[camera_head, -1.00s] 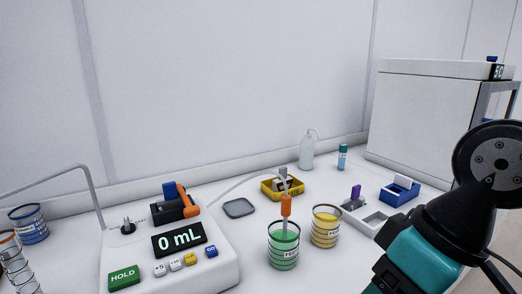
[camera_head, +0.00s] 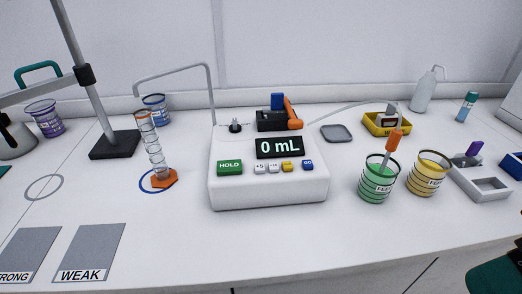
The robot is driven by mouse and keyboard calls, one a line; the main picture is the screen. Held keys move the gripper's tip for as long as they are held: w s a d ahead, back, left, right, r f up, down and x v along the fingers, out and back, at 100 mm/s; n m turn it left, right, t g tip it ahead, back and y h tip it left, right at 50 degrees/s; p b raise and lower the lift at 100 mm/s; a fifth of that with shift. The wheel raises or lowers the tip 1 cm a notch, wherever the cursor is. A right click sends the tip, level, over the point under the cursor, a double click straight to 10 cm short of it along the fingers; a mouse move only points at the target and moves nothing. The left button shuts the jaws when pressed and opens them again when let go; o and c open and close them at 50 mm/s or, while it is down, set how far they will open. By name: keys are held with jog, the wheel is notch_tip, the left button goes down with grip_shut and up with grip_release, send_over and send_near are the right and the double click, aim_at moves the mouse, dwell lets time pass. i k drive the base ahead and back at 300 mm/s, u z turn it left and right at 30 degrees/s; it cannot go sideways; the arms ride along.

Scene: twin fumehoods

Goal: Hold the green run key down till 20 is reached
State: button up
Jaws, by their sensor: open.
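The white dosing unit (camera_head: 268,193) stands in the middle of the bench. Its green key (camera_head: 229,167), labelled HOLD, is on the front left of the sloping face. The display (camera_head: 280,148) reads 0 mL. Small white, yellow and blue keys (camera_head: 286,167) sit to the right of the green key. A bent grey spout (camera_head: 175,72) reaches left from the unit towards a clear cylinder (camera_head: 154,153) with an orange foot, standing on a blue ring mark. My gripper is not in view; only a teal part of my arm shows at the bottom right corner.
A green feed beaker (camera_head: 376,184) with an orange-topped piece and a yellow feed beaker (camera_head: 428,176) stand right of the unit. A retort stand (camera_head: 115,147) is at the left. Grey WEAK pad (camera_head: 90,250) lies front left. The bench front before the unit is clear.

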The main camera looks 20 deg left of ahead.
aim_at(234, 166)
jog(key=u, duration=1.3)
